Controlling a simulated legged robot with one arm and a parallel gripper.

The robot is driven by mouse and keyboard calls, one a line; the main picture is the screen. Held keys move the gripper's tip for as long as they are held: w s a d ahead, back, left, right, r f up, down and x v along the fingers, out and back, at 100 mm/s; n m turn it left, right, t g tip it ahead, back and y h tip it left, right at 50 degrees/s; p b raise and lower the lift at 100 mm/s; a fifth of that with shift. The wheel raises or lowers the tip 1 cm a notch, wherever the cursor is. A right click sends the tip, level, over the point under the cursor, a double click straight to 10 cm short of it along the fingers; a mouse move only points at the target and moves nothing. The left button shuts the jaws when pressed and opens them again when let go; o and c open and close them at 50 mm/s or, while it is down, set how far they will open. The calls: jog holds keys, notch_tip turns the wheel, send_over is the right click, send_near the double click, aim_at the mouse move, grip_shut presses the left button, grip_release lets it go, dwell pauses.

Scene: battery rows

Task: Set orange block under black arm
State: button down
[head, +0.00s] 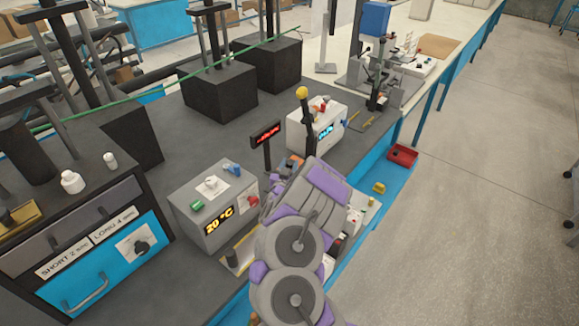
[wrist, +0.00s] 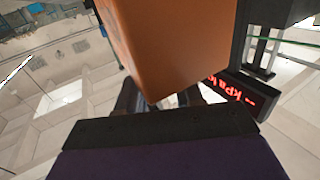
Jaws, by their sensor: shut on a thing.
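The orange block (wrist: 185,40) fills the upper middle of the wrist view, close to the camera. My gripper (wrist: 155,108) is shut on it; dark finger parts show below and behind the block. In the head view my purple and grey arm hides most of the gripper, and a small orange patch (head: 295,161) shows beyond it. A black arm with a yellow knob (head: 306,118) stands upright just beyond my gripper, in front of a white box with a blue display. I cannot tell the gap between block and black arm.
A black sign with red digits (head: 266,134) stands close to my gripper; it also shows in the wrist view (wrist: 240,97). A grey "20 °C" box (head: 212,200) is to the left. A red tray (head: 402,155) lies on the blue ledge at right.

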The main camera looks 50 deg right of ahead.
jog(key=c, duration=1.1)
grip_release()
jog(key=shift+d, duration=0.1)
jog(key=o, duration=0.4)
jog(key=shift+d+f, duration=0.1)
jog(key=shift+d, duration=0.15)
jog(key=shift+c, duration=0.2)
jog(key=shift+a, duration=0.15)
jog(key=shift+s+a, duration=0.15)
jog(key=shift+a, duration=0.1)
jog(key=p+v, duration=0.4)
jog(key=v, duration=0.7)
jog(key=shift+s+a, duration=0.1)
jog(key=shift+a, duration=0.1)
